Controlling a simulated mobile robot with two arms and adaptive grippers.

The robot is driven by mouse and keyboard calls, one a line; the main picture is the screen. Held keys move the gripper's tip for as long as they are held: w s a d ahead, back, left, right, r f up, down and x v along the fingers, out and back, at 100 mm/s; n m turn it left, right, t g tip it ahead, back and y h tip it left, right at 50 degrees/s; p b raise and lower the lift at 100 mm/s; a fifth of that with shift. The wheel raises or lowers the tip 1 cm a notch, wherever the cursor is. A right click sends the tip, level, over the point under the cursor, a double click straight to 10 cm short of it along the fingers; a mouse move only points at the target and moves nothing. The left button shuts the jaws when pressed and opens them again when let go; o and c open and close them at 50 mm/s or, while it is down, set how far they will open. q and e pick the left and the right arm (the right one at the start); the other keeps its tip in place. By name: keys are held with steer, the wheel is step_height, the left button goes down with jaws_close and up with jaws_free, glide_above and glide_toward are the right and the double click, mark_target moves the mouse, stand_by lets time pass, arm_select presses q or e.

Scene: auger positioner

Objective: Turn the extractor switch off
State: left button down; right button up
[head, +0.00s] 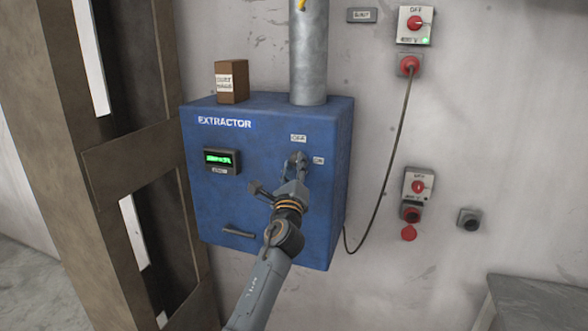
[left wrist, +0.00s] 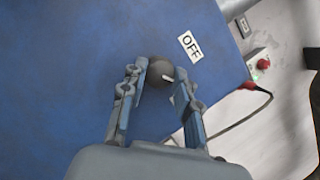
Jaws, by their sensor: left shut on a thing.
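The blue extractor box (head: 240,180) hangs on the wall, with a small OFF label (head: 298,138) above the switch position and an ON label (head: 318,160) to its right. My left gripper (head: 298,160) covers the switch in the head view. In the left wrist view the switch is a dark round knob (left wrist: 160,72) between the two fingers of my left gripper (left wrist: 160,80), which is shut on it. A short white mark shows on the knob's right side. The OFF label (left wrist: 190,45) lies just beyond the knob, up and right. My right gripper is not in view.
A green-lit display (head: 220,160) and a handle (head: 239,233) are on the box front. A brown carton (head: 231,82) and a metal pipe (head: 309,60) stand on top. Wall switches (head: 416,24) and a cable (head: 395,135) are at right. A brown frame (head: 115,160) stands left.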

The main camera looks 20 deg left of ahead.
arm_select(q)
steer(key=shift+d+r+n+g+y+p, duration=0.1)
steer(key=shift+n+g+y+p, duration=0.5)
steer(key=shift+n, duration=1.65)
steer(key=shift+r+n+g+p, duration=0.1)
steer(key=shift+n+g+p, duration=0.2)
steer(key=shift+n+g, duration=1.3)
steer(key=shift+d+r+n+g+y+p, duration=0.1)
steer(key=shift+n+y+p, duration=0.3)
steer(key=shift+n, duration=2.45)
steer(key=c, duration=1)
jaws_free()
